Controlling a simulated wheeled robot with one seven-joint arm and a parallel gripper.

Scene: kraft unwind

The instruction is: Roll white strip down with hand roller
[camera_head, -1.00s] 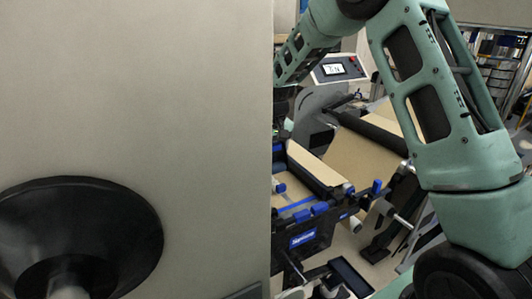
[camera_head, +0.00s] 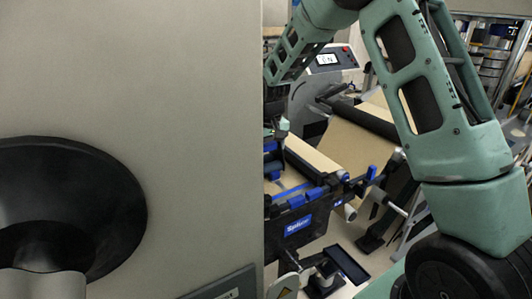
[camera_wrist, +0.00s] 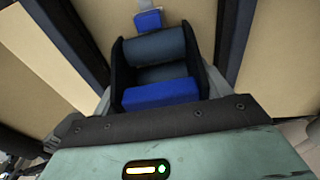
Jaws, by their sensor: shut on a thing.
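In the wrist view my gripper (camera_wrist: 160,68) is shut on the hand roller (camera_wrist: 160,94). The roller shows a blue block near the palm and dark cylindrical parts between two black side pieces. A small blue piece (camera_wrist: 149,20) lies just beyond the roller, with a short pale strip (camera_wrist: 147,5) at the top edge that may be the white strip. Tan kraft sheet (camera_wrist: 240,100) spreads below and around. I cannot tell whether the roller touches it. In the head view the grey panel hides most of my gripper and the roller.
A large grey panel (camera_head: 190,80) with a black round cone (camera_head: 70,205) fills the left of the head view. The unwind stand (camera_head: 300,220) with blue clamps and kraft web (camera_head: 350,145) stands at centre. A display console (camera_head: 330,60) is behind it. Dark bars cross the wrist view.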

